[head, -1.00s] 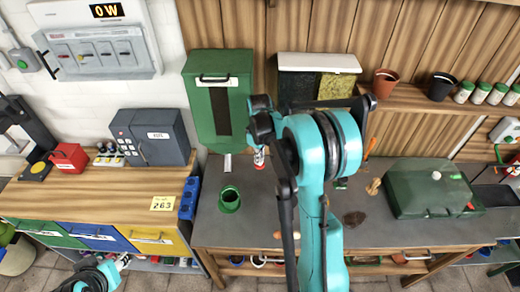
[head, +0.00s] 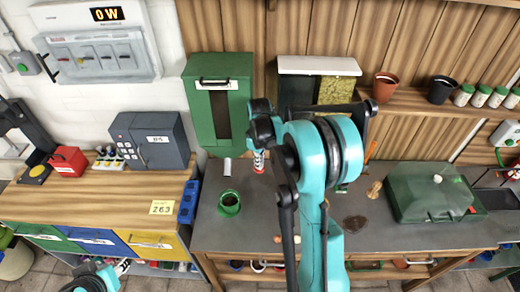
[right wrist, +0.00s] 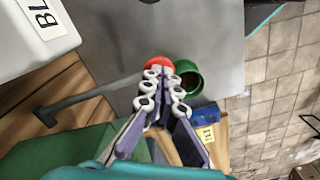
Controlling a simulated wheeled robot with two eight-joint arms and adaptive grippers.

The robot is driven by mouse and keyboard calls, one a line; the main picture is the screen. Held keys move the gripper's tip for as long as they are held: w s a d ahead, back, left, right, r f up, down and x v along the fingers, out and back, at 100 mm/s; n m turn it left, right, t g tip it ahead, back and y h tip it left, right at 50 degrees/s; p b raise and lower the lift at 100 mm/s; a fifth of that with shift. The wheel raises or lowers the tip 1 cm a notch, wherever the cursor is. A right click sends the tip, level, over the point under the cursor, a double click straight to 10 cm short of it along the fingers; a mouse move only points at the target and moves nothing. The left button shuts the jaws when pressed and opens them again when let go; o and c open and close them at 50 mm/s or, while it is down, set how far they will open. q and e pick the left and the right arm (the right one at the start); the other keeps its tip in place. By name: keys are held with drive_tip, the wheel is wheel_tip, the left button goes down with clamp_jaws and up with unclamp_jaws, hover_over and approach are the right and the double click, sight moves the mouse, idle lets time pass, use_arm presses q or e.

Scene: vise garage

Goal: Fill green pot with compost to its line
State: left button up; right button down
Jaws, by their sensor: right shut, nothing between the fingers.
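The green pot (head: 229,203) stands upright on the grey bench, a little in front of a pale spout (head: 227,167) below the green wall box (head: 219,100). Its inside looks dark in the head view; I cannot make out its line or the exact level. In the right wrist view the pot (right wrist: 188,75) is just beyond my fingertips. My right gripper (right wrist: 163,85) is shut and empty, close to a round red knob (right wrist: 159,63); I cannot tell whether they touch. In the head view my right gripper (head: 258,152) is partly hidden by my arm. My left gripper is out of view.
A second wall box with a white lid (head: 318,64) hangs to the right. A dark brown patch (head: 355,222) and a green case (head: 430,192) are on the bench. A blue rack (head: 189,200) is left of the pot. Bench around the pot is clear.

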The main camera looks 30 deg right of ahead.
drive_tip(key=shift+r+p, duration=1.2)
drive_tip(key=shift+r, duration=1.05)
drive_tip(key=shift+f, duration=0.1)
drive_tip(key=shift+f+b, duration=2.75)
drive_tip(key=shift+f, duration=0.5)
drive_tip(key=shift+r+p, duration=2.05)
drive_tip(key=shift+r, duration=1.25)
drive_tip(key=shift+w+r, duration=0.1)
wheel_tip(320, 180, up, 6)
drive_tip(key=p, duration=0.3)
drive_tip(key=shift+p, duration=0.35)
